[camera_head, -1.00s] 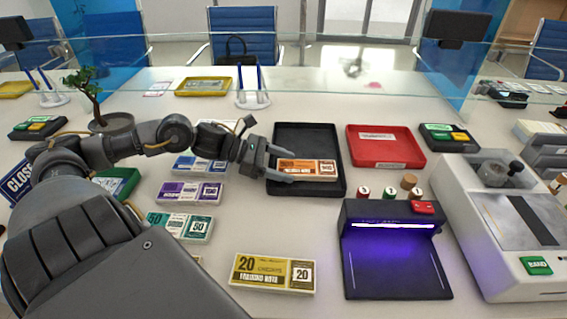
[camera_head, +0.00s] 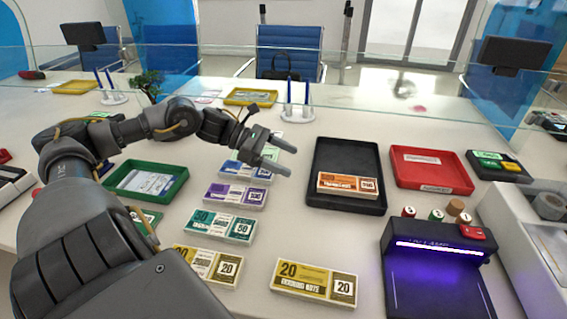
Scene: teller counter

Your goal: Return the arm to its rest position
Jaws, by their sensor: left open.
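My left arm comes in from the left, and its gripper (camera_head: 286,157) is open and empty. It hangs above the counter, left of the black tray and over the back of the row of note bundles. The black tray (camera_head: 327,146) holds an orange note bundle (camera_head: 348,186) near its front side. The gripper is apart from both. My right gripper is not in view.
Purple (camera_head: 236,195), teal (camera_head: 221,226) and yellow (camera_head: 314,282) note bundles lie below the gripper. A green tray (camera_head: 171,166) sits left, a red tray (camera_head: 432,170) right. A purple-lit device (camera_head: 434,270) stands at front right. A glass screen crosses behind.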

